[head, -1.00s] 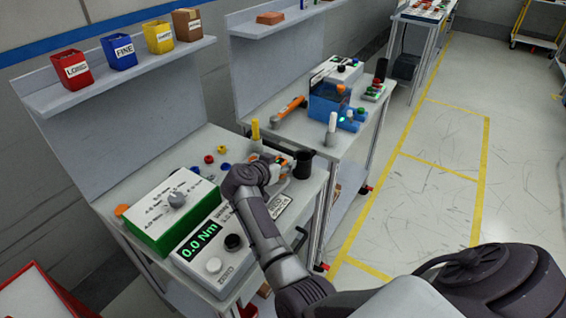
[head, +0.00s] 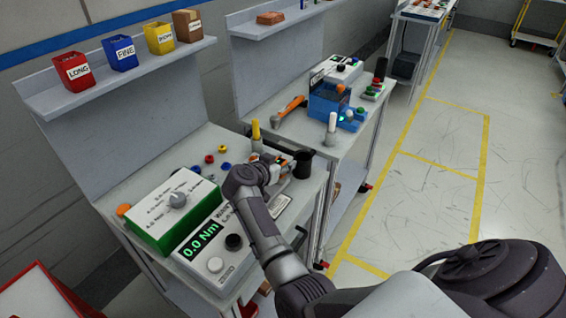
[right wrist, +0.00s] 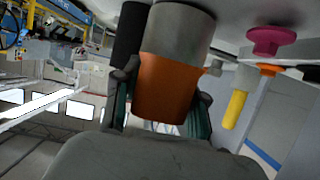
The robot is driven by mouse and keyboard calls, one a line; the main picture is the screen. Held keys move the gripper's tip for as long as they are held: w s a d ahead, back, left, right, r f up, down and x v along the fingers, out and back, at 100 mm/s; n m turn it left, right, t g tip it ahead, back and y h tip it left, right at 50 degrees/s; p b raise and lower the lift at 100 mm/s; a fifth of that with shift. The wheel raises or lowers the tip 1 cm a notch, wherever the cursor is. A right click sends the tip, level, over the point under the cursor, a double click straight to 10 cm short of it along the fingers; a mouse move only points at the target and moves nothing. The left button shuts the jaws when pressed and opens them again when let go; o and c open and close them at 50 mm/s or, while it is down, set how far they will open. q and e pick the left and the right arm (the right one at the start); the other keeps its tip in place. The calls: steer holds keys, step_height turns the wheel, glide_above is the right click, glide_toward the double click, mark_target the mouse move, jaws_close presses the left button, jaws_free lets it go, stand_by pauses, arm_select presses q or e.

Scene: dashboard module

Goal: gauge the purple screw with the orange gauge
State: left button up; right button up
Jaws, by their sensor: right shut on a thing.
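My right gripper (head: 288,165) is over the front right part of the near bench in the head view. In the right wrist view, my right gripper (right wrist: 160,105) is shut on the orange gauge (right wrist: 168,88), an orange grip with a thick grey cylindrical part. A pink-purple flanged piece, apparently the purple screw (right wrist: 271,40), shows to the right of the gauge, clearly apart from it. I cannot make it out in the head view, where the arm covers part of the bench. My left gripper is not in view.
A black cup (head: 303,162) stands beside the right gripper. A yellow-handled tool (head: 256,132) stands upright behind it. Small coloured pieces (head: 209,159) lie left of the arm. A green-sided box (head: 172,212) and a torque meter (head: 207,250) fill the front left.

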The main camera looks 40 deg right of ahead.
steer(key=shift+f, duration=0.2)
stand_by(0.4)
steer(key=o, duration=1.3)
step_height(320, 180, up, 10)
